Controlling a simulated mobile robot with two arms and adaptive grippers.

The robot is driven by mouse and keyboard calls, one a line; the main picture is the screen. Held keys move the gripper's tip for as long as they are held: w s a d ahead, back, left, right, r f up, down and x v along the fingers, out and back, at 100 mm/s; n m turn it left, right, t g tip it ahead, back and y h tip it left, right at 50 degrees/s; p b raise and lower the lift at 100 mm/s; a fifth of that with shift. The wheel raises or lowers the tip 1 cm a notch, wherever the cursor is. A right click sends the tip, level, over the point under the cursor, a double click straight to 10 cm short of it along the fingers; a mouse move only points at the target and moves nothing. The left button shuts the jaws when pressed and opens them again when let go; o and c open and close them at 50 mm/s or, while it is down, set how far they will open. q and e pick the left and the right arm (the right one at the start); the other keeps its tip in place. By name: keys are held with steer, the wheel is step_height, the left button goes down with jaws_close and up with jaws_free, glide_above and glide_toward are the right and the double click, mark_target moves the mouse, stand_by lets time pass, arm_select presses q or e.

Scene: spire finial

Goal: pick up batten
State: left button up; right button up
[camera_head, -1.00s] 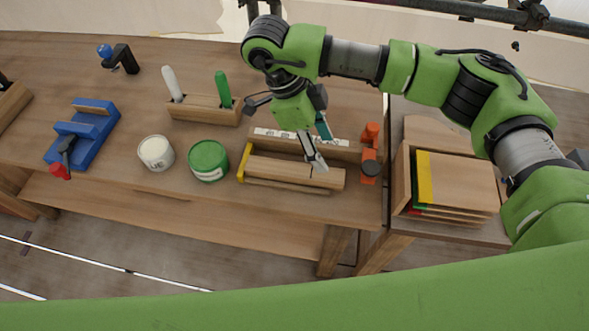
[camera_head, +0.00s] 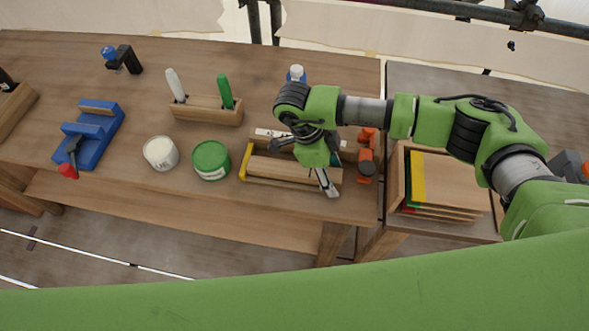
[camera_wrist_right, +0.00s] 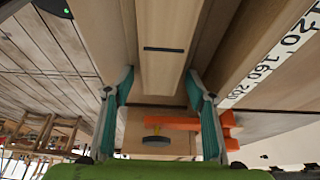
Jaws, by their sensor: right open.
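The batten (camera_head: 285,169) is a pale wooden bar lying lengthwise in a wooden fixture with a yellow end stop (camera_head: 246,161) at its left. In the right wrist view the batten (camera_wrist_right: 165,25) shows a dark slot across its face. My right gripper (camera_head: 328,183) is low over the right part of the batten. In the wrist view its open teal-padded fingers (camera_wrist_right: 158,90) stand on either side of the batten. Whether the pads touch it I cannot tell. The gripper hides part of the bar. My left gripper is not in view.
An orange clamp (camera_head: 366,155) stands at the fixture's right end. A ruled scale (camera_wrist_right: 275,52) runs beside the batten. A green can (camera_head: 210,160) and a white can (camera_head: 160,153) stand left. A rack of boards (camera_head: 445,180) is at right.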

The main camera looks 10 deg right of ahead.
steer(key=c, duration=1.3)
